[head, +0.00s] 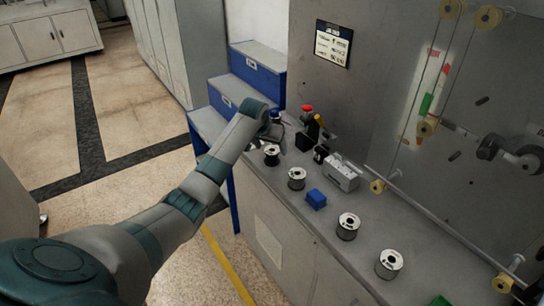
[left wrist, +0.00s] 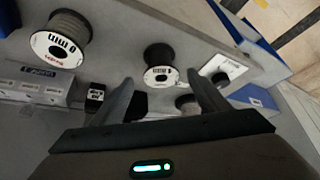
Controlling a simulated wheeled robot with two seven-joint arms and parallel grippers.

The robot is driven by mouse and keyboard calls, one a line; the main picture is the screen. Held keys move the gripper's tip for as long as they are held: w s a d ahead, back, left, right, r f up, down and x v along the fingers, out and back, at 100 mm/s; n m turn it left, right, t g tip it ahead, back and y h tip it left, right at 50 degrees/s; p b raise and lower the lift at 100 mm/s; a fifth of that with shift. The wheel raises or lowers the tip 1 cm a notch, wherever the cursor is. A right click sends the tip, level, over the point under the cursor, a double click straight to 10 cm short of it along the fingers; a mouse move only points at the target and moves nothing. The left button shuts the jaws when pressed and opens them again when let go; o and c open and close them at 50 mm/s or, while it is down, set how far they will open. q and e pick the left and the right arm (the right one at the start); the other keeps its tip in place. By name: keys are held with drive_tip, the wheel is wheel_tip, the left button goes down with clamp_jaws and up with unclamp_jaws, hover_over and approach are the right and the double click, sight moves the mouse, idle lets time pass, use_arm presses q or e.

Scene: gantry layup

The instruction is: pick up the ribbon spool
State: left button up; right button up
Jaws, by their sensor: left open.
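Several spools with white faces and dark windings stand in a row on the grey counter. In the head view they are the far spool (head: 271,155), a second spool (head: 297,178), a third (head: 348,226) and the nearest (head: 389,264). I cannot tell which one is the ribbon spool. My left gripper (head: 277,134) is over the far end of the row, close to the far spool. In the left wrist view its fingers (left wrist: 160,80) are open and empty, with a spool (left wrist: 160,60) showing beyond the gap. A larger-looking spool (left wrist: 60,42) is at upper left. My right gripper is not in view.
Blue-sided steps (head: 250,83) adjoin the counter's far end. A rod (head: 440,222) runs along the machine wall.

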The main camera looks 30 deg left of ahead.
sight(272, 153)
use_arm(q)
drive_tip(key=shift+f, duration=0.1)
drive_tip(key=shift+w+a+f+p, duration=0.1)
drive_tip(key=shift+w+f+p, duration=0.1)
drive_tip(key=shift+f+p, duration=0.35)
drive_tip(key=shift+p+x, duration=0.45)
drive_tip(key=shift+x, duration=1.5)
drive_tip(key=shift+s, duration=0.1)
drive_tip(key=c, duration=1.1)
